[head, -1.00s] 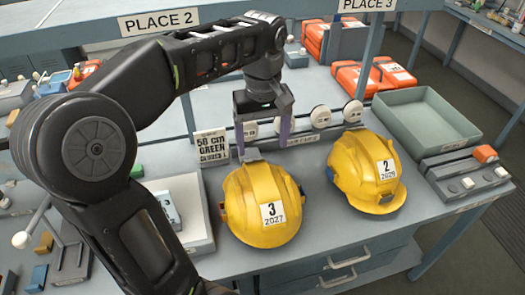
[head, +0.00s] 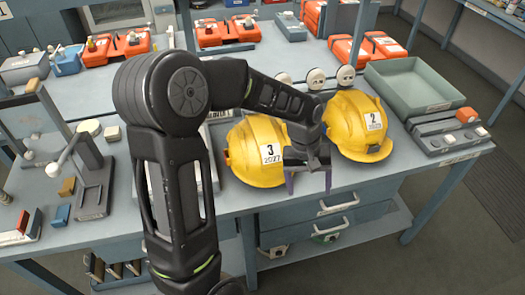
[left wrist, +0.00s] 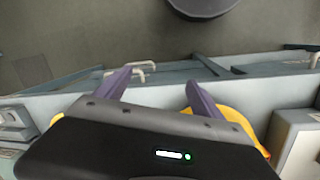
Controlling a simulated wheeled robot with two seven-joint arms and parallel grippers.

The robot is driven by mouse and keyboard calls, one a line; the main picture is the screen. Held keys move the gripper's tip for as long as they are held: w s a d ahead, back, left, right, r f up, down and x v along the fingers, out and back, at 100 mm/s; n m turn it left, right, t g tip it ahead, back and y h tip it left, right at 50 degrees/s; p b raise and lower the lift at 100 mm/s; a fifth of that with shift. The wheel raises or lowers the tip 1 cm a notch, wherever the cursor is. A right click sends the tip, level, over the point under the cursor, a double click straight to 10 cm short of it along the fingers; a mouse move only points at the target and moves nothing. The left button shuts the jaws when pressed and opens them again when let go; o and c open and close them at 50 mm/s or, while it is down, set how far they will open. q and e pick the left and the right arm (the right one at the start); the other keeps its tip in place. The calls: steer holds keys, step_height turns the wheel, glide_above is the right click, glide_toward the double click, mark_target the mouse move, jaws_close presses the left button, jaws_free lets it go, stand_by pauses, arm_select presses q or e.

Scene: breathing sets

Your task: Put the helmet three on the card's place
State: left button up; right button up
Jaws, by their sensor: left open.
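Helmet three (head: 245,165) is yellow, with a white label reading 3 and 2027. It sits upright near the table's front edge, its right side partly covered by my left arm and gripper. My left gripper (head: 308,182) is open and empty, pointing down at the front edge between helmet three and yellow helmet two (head: 375,142). In the left wrist view the purple fingers (left wrist: 160,82) are spread apart above the table edge, with yellow helmet surface (left wrist: 240,122) behind the right finger. The card with the size and colour is hidden behind my arm. My right gripper is out of view.
An empty grey-green tray (head: 415,75) stands at the back right, with a switch box (head: 447,132) in front. Orange cases (head: 225,32) line the back shelf. Drawers (head: 335,205) are under the table edge. Small blocks and a stand (head: 85,165) lie left.

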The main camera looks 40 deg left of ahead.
arm_select(q)
steer(key=s+d+f+m+h, duration=0.1)
steer(key=s+d+f+m, duration=0.15)
steer(key=d+f, duration=0.5)
steer(key=s+d+f+m+h, duration=0.1)
steer(key=s+d+f, duration=0.3)
steer(key=f, duration=0.6)
steer(key=s+d+f+m, duration=0.1)
steer(key=s+d+f, duration=0.5)
steer(key=s, duration=0.5)
step_height(320, 180, down, 3)
steer(key=shift+s+r+b, duration=0.2)
steer(key=shift+s+b, duration=0.15)
steer(key=shift+s, duration=0.05)
steer(key=shift+m, duration=0.25)
steer(key=shift+c, duration=0.4)
